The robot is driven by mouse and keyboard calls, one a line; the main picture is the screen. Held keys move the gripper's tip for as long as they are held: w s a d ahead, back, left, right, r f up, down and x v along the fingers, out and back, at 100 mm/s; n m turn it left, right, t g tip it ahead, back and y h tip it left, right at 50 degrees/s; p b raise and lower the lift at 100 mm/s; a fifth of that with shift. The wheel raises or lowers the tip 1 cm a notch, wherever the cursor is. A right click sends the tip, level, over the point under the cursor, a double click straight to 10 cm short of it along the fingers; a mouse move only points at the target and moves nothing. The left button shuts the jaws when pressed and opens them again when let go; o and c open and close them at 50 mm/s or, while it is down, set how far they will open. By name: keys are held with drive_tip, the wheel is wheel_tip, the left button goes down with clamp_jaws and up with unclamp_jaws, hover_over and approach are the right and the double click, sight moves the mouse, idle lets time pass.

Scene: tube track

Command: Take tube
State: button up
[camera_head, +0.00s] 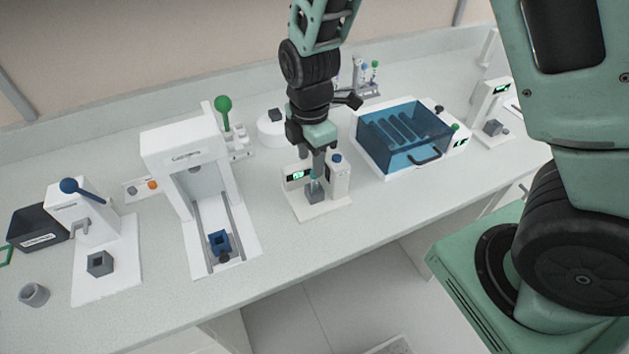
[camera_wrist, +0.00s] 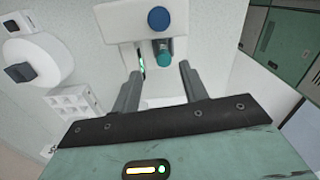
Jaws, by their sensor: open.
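A tube with a teal cap (camera_wrist: 164,52) stands in a small white station (camera_wrist: 115,22), seen from above in the wrist view. My gripper (camera_wrist: 160,70) is open and empty, its two fingers pointing toward the tube, one on either side of its line. In the head view the gripper (camera_head: 317,165) hangs low over the station (camera_head: 325,207), with the tube (camera_head: 314,174) under it, above a grey block (camera_head: 315,194). The lower tube is hard to make out. I see no contact between fingers and tube.
A small green display (camera_head: 297,175) stands on the other side. A white press (camera_head: 180,155) is to the left and a blue-lidded box (camera_head: 405,135) to the right.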

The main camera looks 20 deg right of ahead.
drive_tip(key=shift+s+d+f+p, duration=0.15)
drive_tip(key=shift+f+p, duration=0.25)
drive_tip(key=shift+f, duration=0.85)
drive_tip(key=shift+s+d+f+p, duration=0.15)
drive_tip(key=shift+f+p, duration=0.2)
drive_tip(key=shift+f, duration=0.85)
drive_tip(key=c, duration=0.9)
drive_tip(key=shift+r+b, duration=0.95)
drive_tip(key=shift+r, duration=4.1)
drive_tip(key=shift+f, duration=0.1)
